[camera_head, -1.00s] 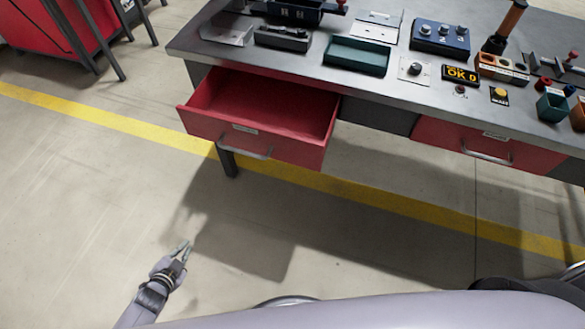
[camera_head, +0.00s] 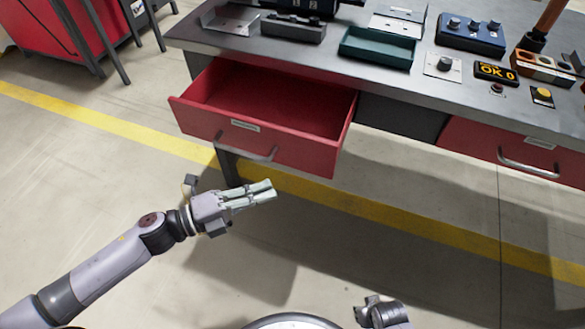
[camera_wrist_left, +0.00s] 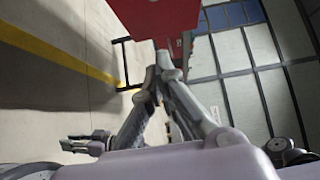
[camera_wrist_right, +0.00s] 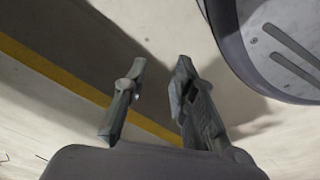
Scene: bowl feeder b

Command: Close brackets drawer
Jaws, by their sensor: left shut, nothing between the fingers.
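The red drawer (camera_head: 255,135) under the left part of the workbench is pulled out and looks empty inside. Its front has a small label, too small to read, and a metal handle (camera_head: 246,150). My left gripper (camera_head: 272,189) is shut and empty, in front of and below the handle, apart from it in the head view. In the left wrist view, the shut fingers (camera_wrist_left: 160,60) point toward a red surface (camera_wrist_left: 150,18). My right gripper (camera_head: 372,310) is low at the bottom edge of the head view. In the right wrist view its fingers (camera_wrist_right: 158,70) are apart with nothing between them.
A second red drawer (camera_head: 510,155) at the right is shut. The workbench top (camera_head: 320,60) holds a green tray (camera_head: 378,47), a blue knob box (camera_head: 470,35) and other items. A bench leg (camera_head: 229,168) stands behind the left gripper. The floor in front is free.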

